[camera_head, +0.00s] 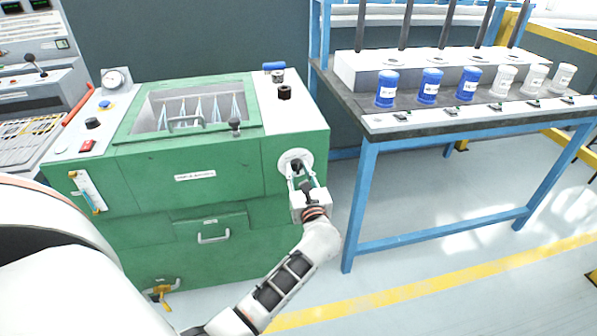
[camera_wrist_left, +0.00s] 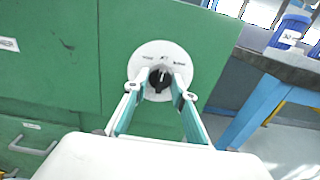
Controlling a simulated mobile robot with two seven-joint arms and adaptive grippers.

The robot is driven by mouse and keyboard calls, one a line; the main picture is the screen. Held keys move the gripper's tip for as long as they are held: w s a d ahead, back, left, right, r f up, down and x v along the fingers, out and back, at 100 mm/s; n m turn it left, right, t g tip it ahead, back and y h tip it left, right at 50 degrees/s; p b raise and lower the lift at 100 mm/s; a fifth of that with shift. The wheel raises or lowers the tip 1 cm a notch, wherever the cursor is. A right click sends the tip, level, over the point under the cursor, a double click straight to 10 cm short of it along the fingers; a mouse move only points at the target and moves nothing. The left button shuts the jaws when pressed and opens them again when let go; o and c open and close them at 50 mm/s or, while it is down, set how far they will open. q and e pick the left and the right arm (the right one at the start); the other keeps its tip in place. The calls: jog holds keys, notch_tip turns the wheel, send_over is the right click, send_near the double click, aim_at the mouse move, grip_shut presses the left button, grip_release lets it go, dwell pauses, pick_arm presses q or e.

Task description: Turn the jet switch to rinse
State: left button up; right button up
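The jet switch is a black knob (camera_wrist_left: 160,80) on a round white plate (camera_wrist_left: 143,52) on the green machine's front face. In the head view the plate (camera_head: 296,154) is near the machine's right edge. The knob's pale pointer mark looks about upright, towards the middle of several small labels, which are too small to read surely. My left gripper (camera_wrist_left: 160,77) is at the switch, with one finger on each side of the knob. The fingers look apart, and I cannot tell if they touch it. My left gripper also shows in the head view (camera_head: 300,172). My right gripper is not in view.
The green machine (camera_head: 150,190) has a window, a drawer handle (camera_head: 213,237) and a black knob (camera_head: 284,92) on top. A blue-framed bench (camera_head: 362,200) with blue and white jars stands close on the right. The floor between bench legs is clear.

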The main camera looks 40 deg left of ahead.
pick_arm(q)
jog(key=c, duration=0.3)
jog(key=shift+c, duration=0.2)
